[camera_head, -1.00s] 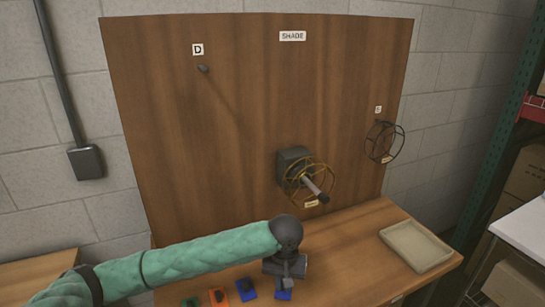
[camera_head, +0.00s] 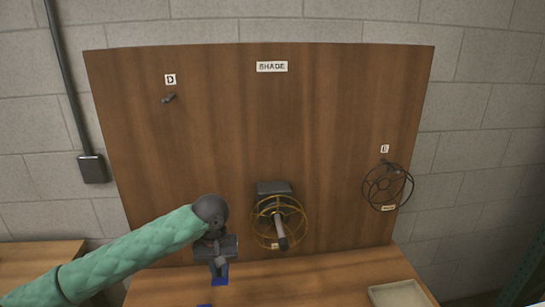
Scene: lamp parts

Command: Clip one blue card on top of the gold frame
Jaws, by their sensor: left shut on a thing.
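The gold frame (camera_head: 301,222) is a round wire frame mounted around a grey rod on a dark block (camera_head: 273,187), low in the middle of the wooden board. My left gripper (camera_head: 218,262) is left of the frame and apart from it, pointing down. It is shut on a blue card (camera_head: 220,275), which hangs below the fingers. Another blue card (camera_head: 205,305) shows at the bottom edge on the table. My right gripper is not in view.
A black wire frame (camera_head: 387,187) hangs on the board at the right. An empty peg (camera_head: 168,98) is under the label D. A beige tray (camera_head: 400,294) lies at the table's right front. The tabletop (camera_head: 300,275) between is clear.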

